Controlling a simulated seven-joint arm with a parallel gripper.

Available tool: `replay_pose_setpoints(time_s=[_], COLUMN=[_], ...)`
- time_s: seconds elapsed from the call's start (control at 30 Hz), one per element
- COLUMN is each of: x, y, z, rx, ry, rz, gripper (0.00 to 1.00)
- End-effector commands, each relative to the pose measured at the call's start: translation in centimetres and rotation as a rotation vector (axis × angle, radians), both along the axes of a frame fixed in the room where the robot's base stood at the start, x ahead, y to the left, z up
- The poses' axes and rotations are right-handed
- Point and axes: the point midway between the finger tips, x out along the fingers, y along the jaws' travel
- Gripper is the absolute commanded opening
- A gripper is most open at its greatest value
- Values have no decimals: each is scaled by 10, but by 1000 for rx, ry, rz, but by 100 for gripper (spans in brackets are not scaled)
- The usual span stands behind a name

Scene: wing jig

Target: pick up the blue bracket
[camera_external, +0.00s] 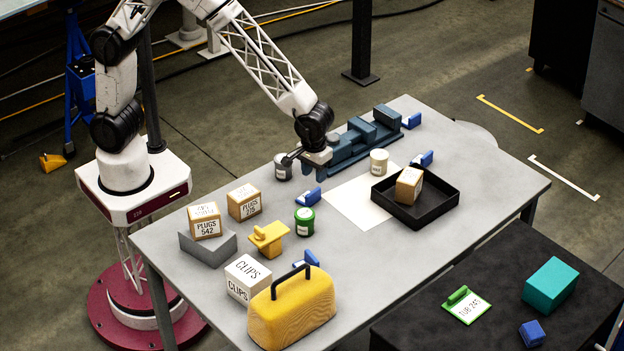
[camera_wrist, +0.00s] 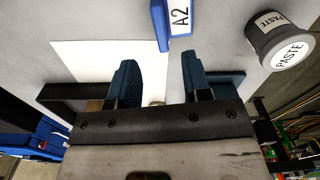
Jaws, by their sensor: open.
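Several small blue brackets show in the external view. One blue bracket (camera_external: 308,197) lies just in front of my gripper (camera_external: 313,170), left of a white sheet. Others are the bracket (camera_external: 423,159) by the black tray, the bracket (camera_external: 411,120) at the far end and the bracket (camera_external: 306,260) behind the yellow case. In the wrist view a blue bracket (camera_wrist: 171,22) labelled A2 sits at the top edge, partly cut off, beyond the fingertips. My gripper (camera_wrist: 158,62) is open and empty, with the bracket apart from both fingers.
A grey paste tub (camera_external: 283,166) stands close to my gripper; it also shows in the wrist view (camera_wrist: 280,40). A dark blue jig (camera_external: 350,145) lies behind. A black tray (camera_external: 437,205), green can (camera_external: 304,221) and white cup (camera_external: 379,162) are nearby. The white sheet (camera_external: 352,204) is bare.

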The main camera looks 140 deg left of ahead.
Motion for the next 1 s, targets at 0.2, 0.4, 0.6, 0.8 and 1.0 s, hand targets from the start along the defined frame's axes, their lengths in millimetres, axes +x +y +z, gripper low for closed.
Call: replay_pose_setpoints(time_s=[0.2, 0.4, 0.6, 0.8, 1.0], x=[0, 0, 0, 0, -1], y=[0, -1, -1, -1, -2], z=[-8, -24, -26, -27, -39], rx=[0, -1, 0, 0, -1], ry=[1, 2, 0, 0, 2], rz=[-1, -1, -1, -1, -1], gripper=[44, 44, 44, 44, 44])
